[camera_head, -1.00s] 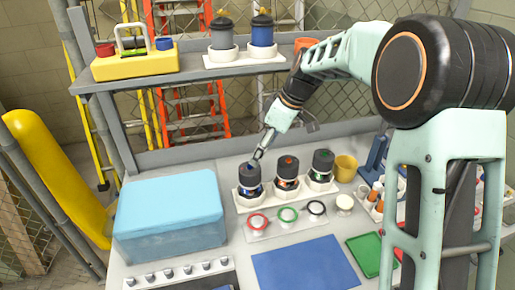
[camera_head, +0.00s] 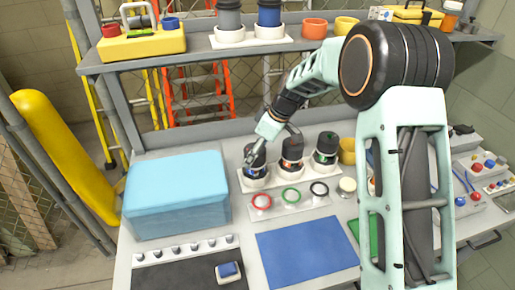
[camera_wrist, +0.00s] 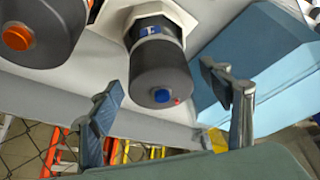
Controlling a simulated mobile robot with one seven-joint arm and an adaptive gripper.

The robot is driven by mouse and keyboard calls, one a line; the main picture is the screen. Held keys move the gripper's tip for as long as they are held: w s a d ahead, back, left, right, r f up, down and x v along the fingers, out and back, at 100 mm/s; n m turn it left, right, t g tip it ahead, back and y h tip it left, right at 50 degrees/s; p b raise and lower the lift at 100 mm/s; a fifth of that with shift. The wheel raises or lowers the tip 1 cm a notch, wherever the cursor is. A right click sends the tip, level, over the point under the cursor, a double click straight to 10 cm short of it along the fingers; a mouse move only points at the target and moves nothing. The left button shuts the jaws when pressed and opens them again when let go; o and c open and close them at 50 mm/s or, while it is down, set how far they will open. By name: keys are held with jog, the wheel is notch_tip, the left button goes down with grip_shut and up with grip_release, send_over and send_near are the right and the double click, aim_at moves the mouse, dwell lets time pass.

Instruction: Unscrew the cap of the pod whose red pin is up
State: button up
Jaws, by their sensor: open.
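Three dark-capped pods stand in a row in white holders: the left pod (camera_head: 256,165), the middle pod (camera_head: 292,152) with an orange-red top mark, and the right pod (camera_head: 326,148) with a green one. In the wrist view, the left pod's dark cap (camera_wrist: 160,75) has a blue centre mark and a small red pin (camera_wrist: 178,100) at its edge. The orange-marked middle pod (camera_wrist: 30,35) is partly cut off at the upper left. My gripper (camera_head: 268,145) is at the left pod's cap, fingers open. In the wrist view, its fingers (camera_wrist: 165,100) stand apart on either side of the cap's outline.
A light-blue box (camera_head: 176,195) stands left of the pods. Coloured rings (camera_head: 290,196) lie on a pale strip in front, with a blue mat (camera_head: 305,252) nearer. A shelf (camera_head: 200,55) with a yellow case and more pods crosses behind.

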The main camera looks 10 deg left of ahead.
jog(key=c, duration=1.2)
jog(key=o, duration=0.4)
jog(key=c, duration=0.4)
